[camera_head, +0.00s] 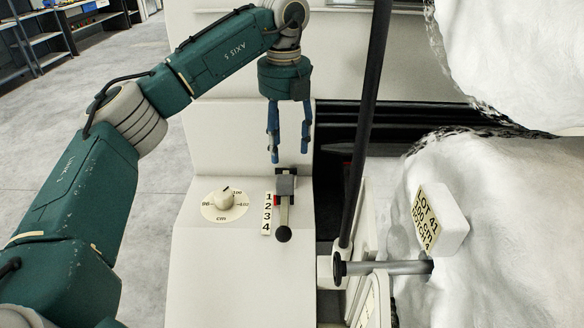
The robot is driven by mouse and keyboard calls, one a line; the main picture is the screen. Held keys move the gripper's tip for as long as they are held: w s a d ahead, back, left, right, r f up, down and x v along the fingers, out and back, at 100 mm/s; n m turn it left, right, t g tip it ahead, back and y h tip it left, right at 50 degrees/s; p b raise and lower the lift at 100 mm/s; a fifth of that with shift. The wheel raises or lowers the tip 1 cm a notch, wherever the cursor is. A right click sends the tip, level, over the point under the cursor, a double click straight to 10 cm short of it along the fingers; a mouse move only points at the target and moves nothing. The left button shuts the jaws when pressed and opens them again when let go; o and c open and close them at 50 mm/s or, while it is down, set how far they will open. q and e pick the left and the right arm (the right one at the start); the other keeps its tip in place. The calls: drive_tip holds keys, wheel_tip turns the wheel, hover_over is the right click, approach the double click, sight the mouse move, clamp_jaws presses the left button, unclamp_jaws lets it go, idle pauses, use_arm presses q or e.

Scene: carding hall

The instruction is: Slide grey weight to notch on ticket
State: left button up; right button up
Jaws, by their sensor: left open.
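The grey weight (286,184) sits at the far end of a short lever that ends in a dark ball knob (283,234). A notch scale (266,214) numbered 1 to 4 runs beside it; the weight is at the end near 1. A small red mark shows between weight and scale. The lot ticket (427,221) on a white block reads LOT 41, 100 cm and a tilted notch line that looks like 4. My left gripper (289,153) points down, open and empty, just above the weight, apart from it. My right gripper is not in view.
A round cm dial (225,199) with a cream knob is left of the scale on the pale machine panel (210,270). A black upright bar (366,130) and a grey roller (392,267) stand to the right, before white fibre rolls (490,220). Open floor lies left.

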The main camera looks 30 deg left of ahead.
use_arm(q)
hover_over(285, 178)
wheel_tip(285, 178, down, 4)
drive_tip(key=shift+s+f+p, duration=0.15)
drive_tip(key=shift+f+p, duration=0.05)
drive_tip(key=shift+p, duration=0.15)
drive_tip(key=f+p, duration=0.1)
drive_tip(key=f, duration=0.4)
drive_tip(key=shift+w+f, duration=0.2)
drive_tip(key=shift+f, duration=0.15)
drive_tip(key=shift+c, duration=0.8)
drive_tip(key=c, duration=0.8)
clamp_jaws()
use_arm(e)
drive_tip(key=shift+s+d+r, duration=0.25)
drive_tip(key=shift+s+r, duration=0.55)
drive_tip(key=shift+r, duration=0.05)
